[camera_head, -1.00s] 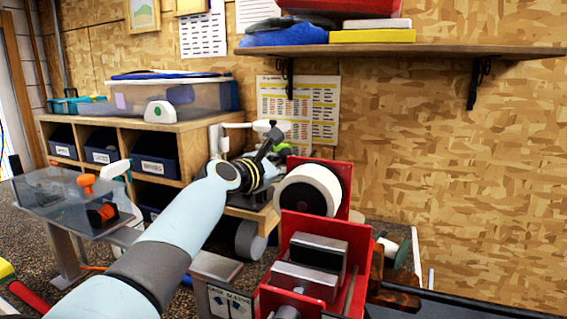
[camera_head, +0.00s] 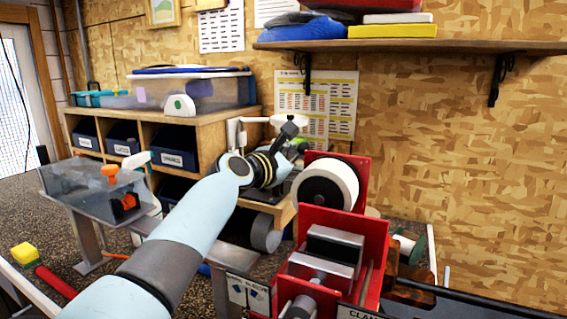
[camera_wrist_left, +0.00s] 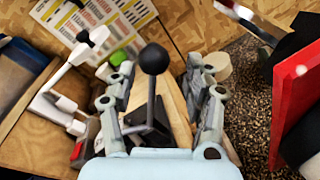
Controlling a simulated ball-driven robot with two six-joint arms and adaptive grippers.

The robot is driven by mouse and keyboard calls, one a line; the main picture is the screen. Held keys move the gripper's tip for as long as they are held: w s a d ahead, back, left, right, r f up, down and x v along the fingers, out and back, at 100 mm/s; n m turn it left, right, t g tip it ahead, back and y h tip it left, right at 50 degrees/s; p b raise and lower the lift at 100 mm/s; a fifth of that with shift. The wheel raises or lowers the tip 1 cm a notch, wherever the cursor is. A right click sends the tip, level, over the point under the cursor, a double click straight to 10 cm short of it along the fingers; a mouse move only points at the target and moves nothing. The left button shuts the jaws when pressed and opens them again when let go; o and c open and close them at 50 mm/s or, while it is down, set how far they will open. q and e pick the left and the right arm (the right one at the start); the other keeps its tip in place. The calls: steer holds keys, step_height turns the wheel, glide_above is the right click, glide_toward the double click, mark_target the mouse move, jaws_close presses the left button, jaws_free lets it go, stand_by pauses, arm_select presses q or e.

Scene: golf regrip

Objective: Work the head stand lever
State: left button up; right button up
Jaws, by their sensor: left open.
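The lever has a round black knob (camera_wrist_left: 153,59) on a thin stem rising from a dark base. In the left wrist view the knob stands between the fingers of my left gripper (camera_wrist_left: 160,70). The fingers are open, with a gap visible on both sides, and I cannot tell how near they are in depth. In the head view a black knob (camera_head: 290,130) shows just past my left wrist, and the fingers are mostly hidden there. A white stand (camera_wrist_left: 62,95) with a jointed arm is left of the lever. My right gripper is not in view.
A red clamp machine (camera_head: 345,245) with a white-faced wheel (camera_head: 328,185) is close on the right of my arm. A wooden cubby shelf (camera_head: 210,140) with dark bins stands behind on the left. A clear-covered box (camera_head: 100,190) on legs is left.

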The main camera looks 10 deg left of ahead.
arm_select(q)
steer(key=f+v, duration=0.1)
steer(key=v, duration=0.9)
steer(key=shift+s+r, duration=0.35)
steer(key=shift+r, duration=0.1)
steer(key=shift+a, duration=0.1)
